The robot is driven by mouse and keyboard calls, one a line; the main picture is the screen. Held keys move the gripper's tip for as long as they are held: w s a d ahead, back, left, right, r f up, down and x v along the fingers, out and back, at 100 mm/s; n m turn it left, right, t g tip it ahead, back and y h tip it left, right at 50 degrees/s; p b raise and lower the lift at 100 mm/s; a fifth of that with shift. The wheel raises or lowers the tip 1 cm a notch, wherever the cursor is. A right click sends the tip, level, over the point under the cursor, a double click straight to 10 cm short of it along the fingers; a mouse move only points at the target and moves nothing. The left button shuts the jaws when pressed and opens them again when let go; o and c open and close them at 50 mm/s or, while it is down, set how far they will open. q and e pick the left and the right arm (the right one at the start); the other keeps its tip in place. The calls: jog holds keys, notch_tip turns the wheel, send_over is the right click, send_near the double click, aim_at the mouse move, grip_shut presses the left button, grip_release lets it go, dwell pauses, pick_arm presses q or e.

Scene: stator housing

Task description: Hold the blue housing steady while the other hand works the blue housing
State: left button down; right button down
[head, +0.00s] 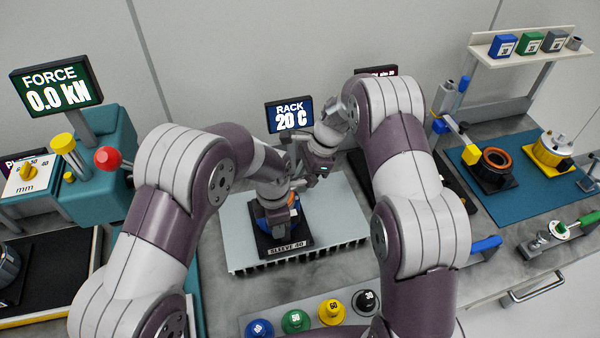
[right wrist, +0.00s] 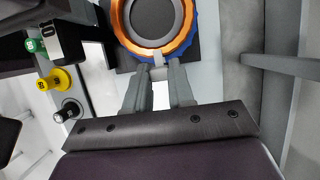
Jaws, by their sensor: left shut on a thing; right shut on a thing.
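The blue housing (head: 267,222) stands on a black base marked "SLEEVE 40" on the pale rack plate. In the right wrist view, the blue housing (right wrist: 196,38) shows an orange ring inside its blue rim and a dark round centre. My left gripper (head: 273,196) is at the housing's top and shut on it; its fingertips are hard to make out. My right gripper (right wrist: 159,70) is shut at the near rim, on a small grey tab of the housing. In the head view the arms and wrists hide much of the housing's upper part.
The slotted rack plate (head: 340,225) has bare room on both sides of the base. Coloured knobs (head: 296,320) stand in front. A teal press (head: 105,165) with a red knob is at left. A blue mat (head: 515,205) with another stator is at right.

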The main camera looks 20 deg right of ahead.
jog(key=c, duration=1)
grip_release()
jog(key=shift+o, duration=0.2)
jog(key=v, duration=1.2)
pick_arm(q)
jog(key=c, duration=0.8)
grip_release()
